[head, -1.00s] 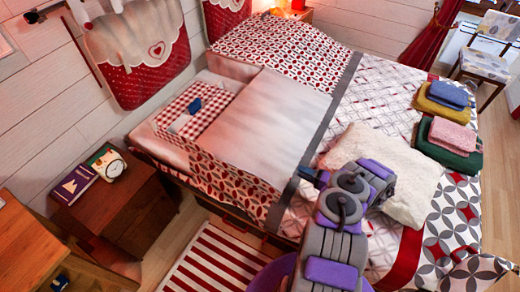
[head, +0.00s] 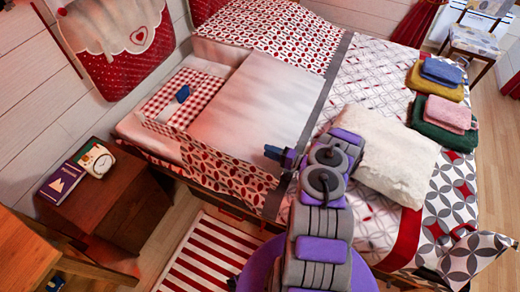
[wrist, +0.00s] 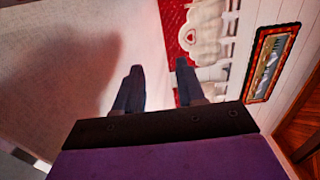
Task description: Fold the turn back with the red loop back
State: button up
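The turn back seems to be the pale, pinkish-white panel (head: 262,98) lying across the upper half of the bed, with red-and-white patterned cloth along its edges. I cannot make out a red loop on it. My gripper (head: 272,152) is above the bed by the panel's near right corner and the grey band; I cannot tell if it touches. The wrist view shows my gripper (wrist: 158,82) with two dark fingers apart and nothing visible between them. A pale cloth surface (wrist: 70,80) with a dark shadow fills the left of that view.
A red checked cloth (head: 172,84) with a small blue item lies by the headboard. A white fluffy throw (head: 385,150) and folded cloths (head: 440,100) lie to the right. A nightstand (head: 92,195) with clock and book stands left. A striped rug (head: 205,260) covers the floor.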

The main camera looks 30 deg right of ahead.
aim_at(260, 156)
jog(key=shift+b+x, duration=0.5)
jog(key=shift+x, duration=2.05)
jog(key=shift+c, duration=0.4)
grip_shut()
jog(key=shift+o, duration=0.4)
grip_release()
jog(key=p+v, duration=0.4)
jog(key=v, duration=1.3)
jog(key=shift+d, duration=0.25)
